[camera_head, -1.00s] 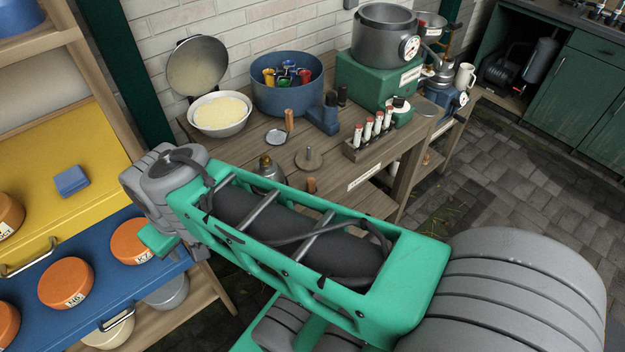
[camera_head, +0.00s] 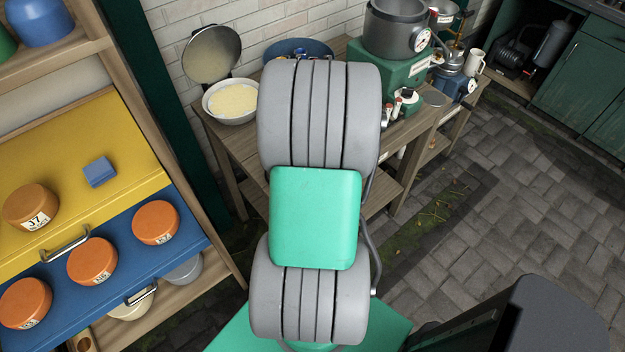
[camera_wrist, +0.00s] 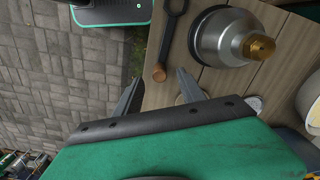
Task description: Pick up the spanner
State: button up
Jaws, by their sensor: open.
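In the wrist view, a dark long-handled tool (camera_wrist: 168,38) with a loop at its far end and a brown tip lies on the wooden bench (camera_wrist: 270,78). It may be the spanner, but I cannot tell for sure. My gripper (camera_wrist: 158,84) is open, its two dark fingers apart on either side of the tool's brown-tipped end. I see nothing held between them, and I cannot tell how high they are above the bench. In the head view my arm hides the gripper and much of the bench top.
A silver dome with a brass nut (camera_wrist: 228,38) stands close right of the tool. In the head view, a white bowl (camera_head: 231,102), a blue tub (camera_head: 283,49) and a grey pot (camera_head: 390,32) stand on the bench. Paved floor (camera_head: 500,200) at right is clear.

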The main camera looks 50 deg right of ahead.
notch_tip(320, 180, down, 4)
jog(key=shift+r+p, duration=0.1)
jog(key=shift+p, duration=0.25)
jog(key=shift+a, duration=0.1)
jog(key=shift+c, duration=0.5)
grip_shut()
